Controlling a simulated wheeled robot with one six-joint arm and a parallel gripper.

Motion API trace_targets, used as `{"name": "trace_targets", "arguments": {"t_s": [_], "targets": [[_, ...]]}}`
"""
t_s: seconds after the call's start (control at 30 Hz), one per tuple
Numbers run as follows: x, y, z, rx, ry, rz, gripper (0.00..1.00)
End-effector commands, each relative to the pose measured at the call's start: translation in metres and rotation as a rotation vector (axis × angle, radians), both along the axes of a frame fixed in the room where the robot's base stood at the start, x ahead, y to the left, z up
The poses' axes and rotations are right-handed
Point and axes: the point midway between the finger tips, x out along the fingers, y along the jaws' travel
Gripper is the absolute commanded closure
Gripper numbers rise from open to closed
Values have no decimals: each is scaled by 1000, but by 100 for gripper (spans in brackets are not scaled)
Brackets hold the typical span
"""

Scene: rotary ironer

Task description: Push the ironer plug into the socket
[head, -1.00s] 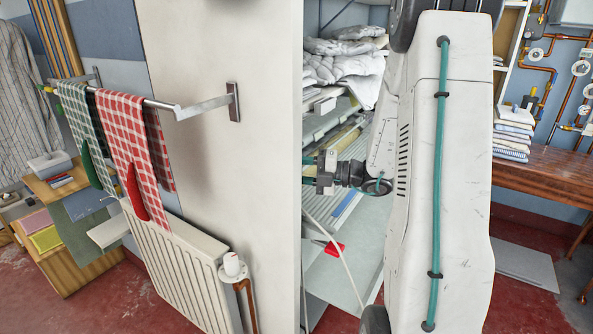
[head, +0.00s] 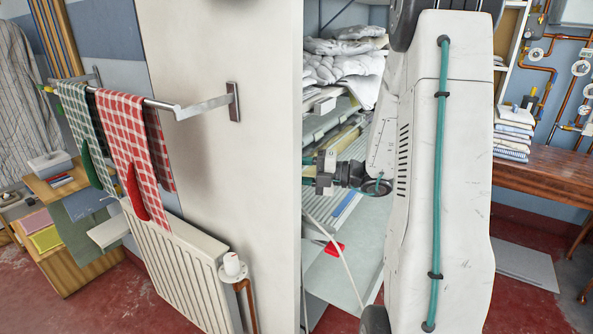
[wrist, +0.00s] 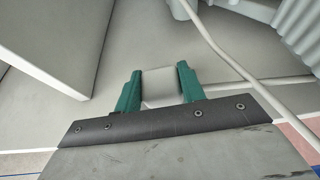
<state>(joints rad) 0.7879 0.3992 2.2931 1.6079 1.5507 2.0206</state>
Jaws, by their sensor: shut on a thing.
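In the wrist view, the two green fingertips of my gripper (wrist: 160,86) stand on either side of a pale grey-white block, the plug (wrist: 161,94). My gripper is shut on it. The black plate of my gripper hides what lies below and behind it. In the head view, my gripper (head: 312,171) is partly hidden at the edge of the cream wall, and the plug cannot be made out. I cannot pick out the socket or the ironer with certainty in either view.
A white cable (wrist: 232,62) runs diagonally past the right fingertip. A pale panel (wrist: 45,45) stands at the left of the wrist view, and a ribbed grey part (wrist: 296,22) at the upper right. In the head view, the cream wall (head: 250,130) borders my gripper's left side.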

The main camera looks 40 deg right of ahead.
Motion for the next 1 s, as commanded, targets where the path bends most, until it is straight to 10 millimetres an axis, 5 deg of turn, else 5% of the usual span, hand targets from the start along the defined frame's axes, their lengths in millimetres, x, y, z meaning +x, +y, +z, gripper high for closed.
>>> {"name": "trace_targets", "arguments": {"t_s": [0.4,0.43,0.5,0.8,1.0], "targets": [[-3,8,0,0,0,0,84],[-3,8,0,0,0,0,52],[-3,8,0,0,0,0,35],[-4,6,0,0,0,-1,35],[-23,-11,0,-1,1,-4,35]]}}
